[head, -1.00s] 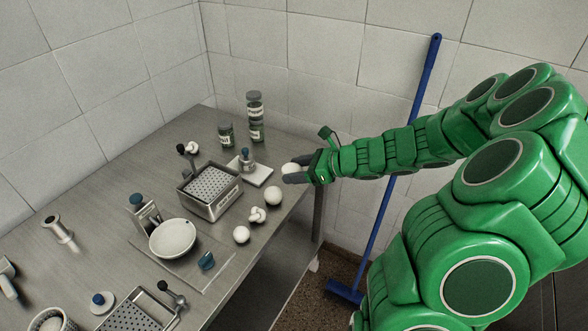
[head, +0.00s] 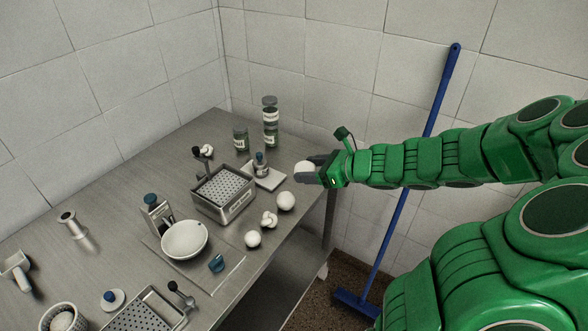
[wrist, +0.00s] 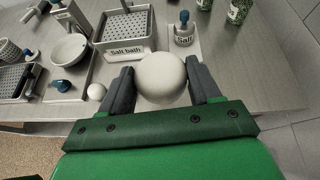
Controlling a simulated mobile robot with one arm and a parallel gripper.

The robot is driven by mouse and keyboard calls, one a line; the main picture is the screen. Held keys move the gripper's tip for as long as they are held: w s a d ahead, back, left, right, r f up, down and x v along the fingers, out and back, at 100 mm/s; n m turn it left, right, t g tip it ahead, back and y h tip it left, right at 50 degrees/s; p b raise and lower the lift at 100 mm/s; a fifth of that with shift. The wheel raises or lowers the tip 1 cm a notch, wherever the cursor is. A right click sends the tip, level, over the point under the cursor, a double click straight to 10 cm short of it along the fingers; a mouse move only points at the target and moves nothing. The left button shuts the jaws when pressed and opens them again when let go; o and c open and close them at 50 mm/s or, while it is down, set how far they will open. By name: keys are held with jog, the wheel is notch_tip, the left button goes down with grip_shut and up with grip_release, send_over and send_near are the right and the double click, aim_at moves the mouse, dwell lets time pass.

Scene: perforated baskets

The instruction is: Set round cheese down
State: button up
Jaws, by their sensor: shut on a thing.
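The round cheese (head: 303,168) is a smooth white ball between the fingers of my gripper (head: 306,172), by the table's right edge in the head view. In the wrist view the cheese (wrist: 161,77) sits between the two dark fingers of my gripper (wrist: 160,82), which touch its sides. Part of it is hidden by the fingers in the head view. Whether it touches the table is hard to tell. A perforated basket (head: 238,208) labelled "Salt bath" (wrist: 125,53) stands to its left.
A board labelled "Salt" (wrist: 184,40) with a blue-topped item stands near. White balls (head: 286,201) and a knotted white piece (head: 269,219) lie along the front edge. Jars (head: 270,125) stand behind. A white bowl (head: 184,240) is further left. A blue broom (head: 430,120) leans on the wall.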

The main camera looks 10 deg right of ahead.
jog(key=w+f, duration=0.3)
jog(key=w, duration=0.3)
jog(key=w+f+m+h, duration=0.1)
jog(key=w+f, duration=0.2)
jog(key=w, duration=0.3)
jog(key=w+f+m+t, duration=0.1)
jog(key=w+f, duration=0.2)
jog(key=w, duration=0.3)
jog(key=shift+w, duration=0.3)
jog(key=shift+w+f, duration=0.6)
jog(key=shift+f, duration=1.6)
jog(key=shift+f, duration=0.1)
jog(key=o, duration=0.8)
